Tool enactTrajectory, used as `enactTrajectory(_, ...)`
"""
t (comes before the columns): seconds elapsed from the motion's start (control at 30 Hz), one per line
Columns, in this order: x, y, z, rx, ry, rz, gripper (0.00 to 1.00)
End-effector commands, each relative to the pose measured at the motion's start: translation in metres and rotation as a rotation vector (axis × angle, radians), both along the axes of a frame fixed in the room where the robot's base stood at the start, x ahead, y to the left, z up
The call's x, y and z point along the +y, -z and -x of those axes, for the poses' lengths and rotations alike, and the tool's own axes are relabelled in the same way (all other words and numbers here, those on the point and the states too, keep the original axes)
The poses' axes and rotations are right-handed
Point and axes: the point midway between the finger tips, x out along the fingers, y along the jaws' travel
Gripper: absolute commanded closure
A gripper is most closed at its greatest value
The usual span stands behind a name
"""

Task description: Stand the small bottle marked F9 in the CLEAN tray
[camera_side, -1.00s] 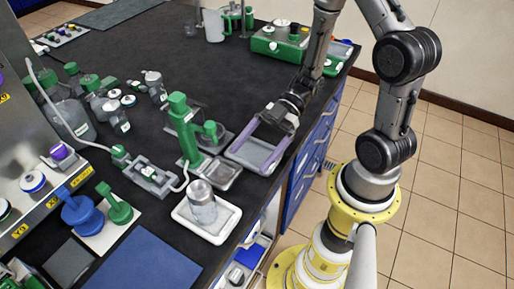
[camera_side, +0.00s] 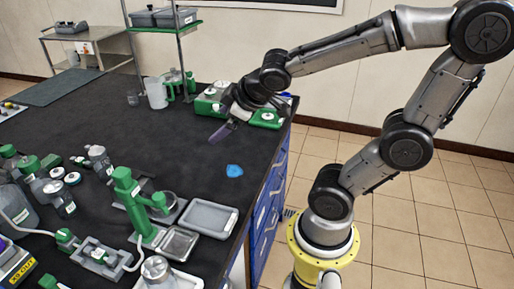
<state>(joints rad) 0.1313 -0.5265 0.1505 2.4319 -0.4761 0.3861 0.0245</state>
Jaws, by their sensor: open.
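Several small grey bottles, some with white or green caps, stand in a cluster at the left; one grey bottle (camera_side: 99,158) has a pale label. I cannot read which is marked F9. An empty grey tray (camera_side: 231,222) lies near the table's right edge. A white tray (camera_side: 188,283) at the bottom holds a grey, silver-topped container (camera_side: 156,271). I cannot read CLEAN on either tray. My gripper (camera_side: 221,131), with purple fingers, is open above the far part of the table, beyond the grey tray. I see nothing between its fingers.
A green stand (camera_side: 127,190) and a small metal tray (camera_side: 178,243) are beside the grey tray. A blue item (camera_side: 234,170) lies on the black table. A green-and-white device (camera_side: 207,103) and a pale jug (camera_side: 157,93) stand behind. The table's middle is clear.

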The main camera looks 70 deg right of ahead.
Motion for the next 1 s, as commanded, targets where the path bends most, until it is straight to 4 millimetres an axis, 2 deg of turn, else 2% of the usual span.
enactTrajectory(0.03, 0.01, -0.005, 0.02, 0.011, 0.041, -0.062, 0.02)
enactTrajectory(0.1, 0.026, -0.005, 0.048, 0.051, 0.087, -0.158, 0.02)
enactTrajectory(0.2, 0.049, -0.003, 0.079, 0.108, 0.113, -0.275, 0.02)
enactTrajectory(0.33, 0.069, -0.001, 0.104, 0.16, 0.115, -0.368, 0.02)
enactTrajectory(0.47, 0.076, 0.0, 0.112, 0.181, 0.114, -0.397, 0.02)
enactTrajectory(1.0, 0.075, 0.0, 0.111, 0.181, 0.115, -0.395, 0.02)
